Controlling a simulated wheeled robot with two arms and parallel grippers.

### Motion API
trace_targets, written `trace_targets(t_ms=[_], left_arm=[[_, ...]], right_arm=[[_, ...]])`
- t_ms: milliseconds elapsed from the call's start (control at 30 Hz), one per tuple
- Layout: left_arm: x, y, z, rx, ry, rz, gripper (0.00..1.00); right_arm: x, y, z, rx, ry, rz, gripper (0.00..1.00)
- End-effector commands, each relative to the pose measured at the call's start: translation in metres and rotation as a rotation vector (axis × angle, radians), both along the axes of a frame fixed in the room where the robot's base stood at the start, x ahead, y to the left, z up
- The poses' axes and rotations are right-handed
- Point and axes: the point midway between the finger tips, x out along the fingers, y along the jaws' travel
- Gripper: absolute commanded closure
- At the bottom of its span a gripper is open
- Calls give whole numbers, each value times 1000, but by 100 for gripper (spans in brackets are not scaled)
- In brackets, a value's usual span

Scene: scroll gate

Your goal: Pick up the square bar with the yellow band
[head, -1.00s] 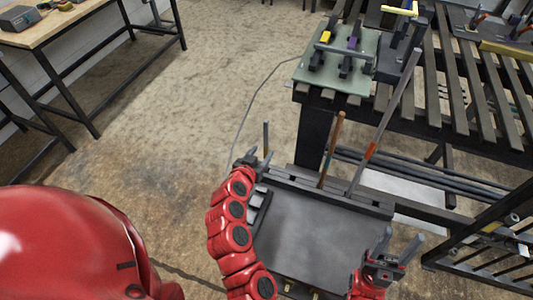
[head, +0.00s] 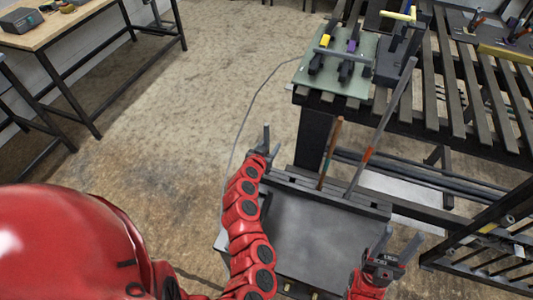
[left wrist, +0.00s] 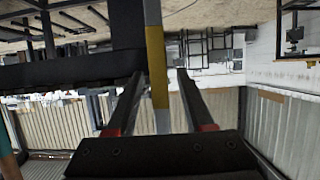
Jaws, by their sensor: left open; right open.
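The square grey bar (head: 266,136) stands upright at the left end of the rack in the head view, its lower part hidden by my left gripper. In the left wrist view the bar (left wrist: 153,40) shows its yellow band (left wrist: 158,92) and passes between the two fingers. My left gripper (head: 265,156) is open with a finger on each side of the bar; I cannot tell whether either touches it. My right gripper (head: 396,243) is open and empty over the right front of the dark cart (head: 305,235).
A wooden-coloured rod (head: 330,152) and a long grey bar with an orange-red band (head: 380,130) stand in the same rack (head: 300,184). A slatted workbench (head: 465,110) with a green board (head: 361,80) is behind. Open floor lies to the left.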

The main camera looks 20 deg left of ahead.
Motion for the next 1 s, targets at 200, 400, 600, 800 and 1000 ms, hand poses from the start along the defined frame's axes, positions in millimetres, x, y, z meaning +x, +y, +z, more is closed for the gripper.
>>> trace_targets(t_ms=[200, 400, 600, 800, 1000], left_arm=[[2, 0, 0, 1, -1, 1, 48], [2, 1, 0, 1, -1, 1, 73], [2, 1, 0, 2, -1, 1, 100], [2, 1, 0, 2, -1, 1, 100], [2, 1, 0, 2, -1, 1, 100]], right_arm=[[0, 0, 0, 0, 0, 0, 46], [0, 0, 0, 0, 0, 0, 46], [0, 0, 0, 0, 0, 0, 46], [0, 0, 0, 0, 0, 0, 46], [0, 0, 0, 0, 0, 0, 46]])
